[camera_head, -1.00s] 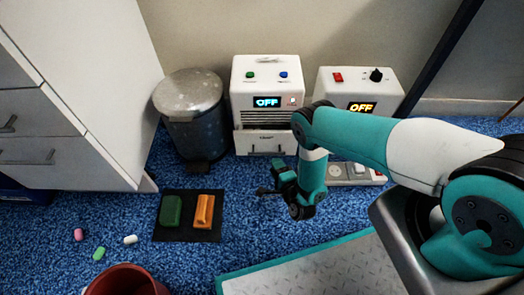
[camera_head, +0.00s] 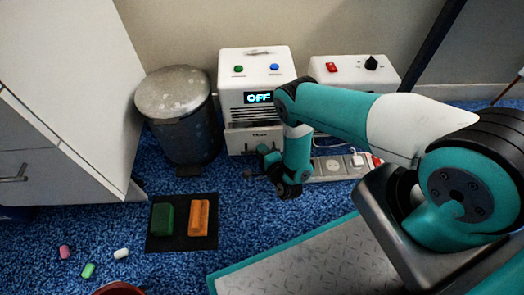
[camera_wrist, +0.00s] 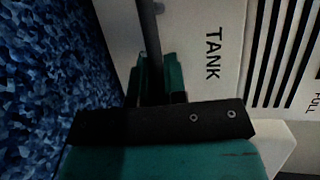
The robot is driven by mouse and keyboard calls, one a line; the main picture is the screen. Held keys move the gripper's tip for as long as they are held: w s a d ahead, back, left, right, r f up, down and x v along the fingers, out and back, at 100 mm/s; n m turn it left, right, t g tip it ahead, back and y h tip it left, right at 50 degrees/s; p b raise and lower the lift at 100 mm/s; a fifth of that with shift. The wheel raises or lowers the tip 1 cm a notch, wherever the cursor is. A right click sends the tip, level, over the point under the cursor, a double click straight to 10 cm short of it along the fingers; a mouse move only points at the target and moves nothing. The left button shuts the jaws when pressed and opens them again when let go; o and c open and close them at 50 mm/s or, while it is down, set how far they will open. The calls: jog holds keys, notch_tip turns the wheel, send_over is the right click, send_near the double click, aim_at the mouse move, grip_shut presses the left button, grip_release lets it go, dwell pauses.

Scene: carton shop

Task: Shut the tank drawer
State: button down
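The tank drawer (camera_head: 253,141) is the low white front of the white machine (camera_head: 232,77) with the lit OFF display. A dark gap shows above its front, so it stands partly out. Its front (camera_wrist: 195,75), marked TANK, fills the middle of the wrist view. A dark bar (camera_wrist: 147,35), which looks like its handle, runs in front of that face. My gripper (camera_head: 262,160) is low, just in front of the drawer. In the wrist view its teal fingers are close to the bar; whether they touch or hold it is unclear.
A pedal bin (camera_head: 178,115) stands left of the machine. A second white machine (camera_head: 350,75) and a power strip (camera_head: 330,168) are to the right. A black mat (camera_head: 158,240) with green and orange blocks lies on the blue carpet in front.

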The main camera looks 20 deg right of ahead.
aim_at(261, 142)
jog(key=shift+w+d, duration=0.25)
jog(key=shift+w, duration=0.65)
jog(key=shift+w+d, duration=0.25)
jog(key=shift+w, duration=0.65)
jog(key=c, duration=1.2)
grip_release()
